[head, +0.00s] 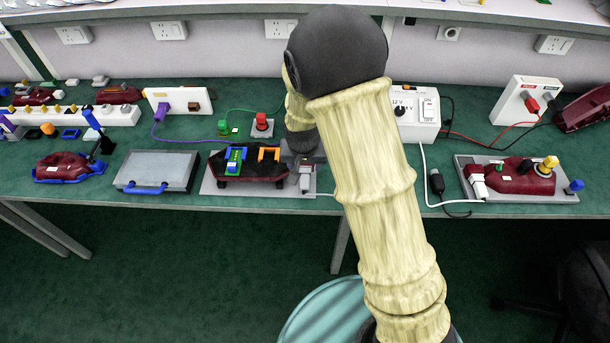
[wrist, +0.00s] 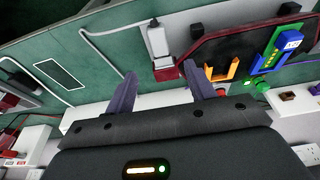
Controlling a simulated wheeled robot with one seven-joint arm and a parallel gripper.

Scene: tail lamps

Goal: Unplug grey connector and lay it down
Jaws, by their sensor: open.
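A pale grey connector (head: 305,182) sits at the right end of a grey board (head: 212,186) that carries a dark lamp. A white cable runs from it. In the wrist view the connector (wrist: 157,42) meets a dark red part beside the lamp's edge. My gripper (wrist: 160,80) is open and empty, and the connector appears beyond the gap between its fingertips. I cannot tell how far off it is. In the head view my gripper (head: 303,150) is just above and behind the connector, and its fingertips are not clear.
An orange clip (head: 268,153) and a blue and green connector (head: 235,160) stand on the lamp. A grey case (head: 157,171) lies left, a white supply box (head: 416,112) behind right. Another fixture with a dark red lamp (head: 520,176) and white plug stands right.

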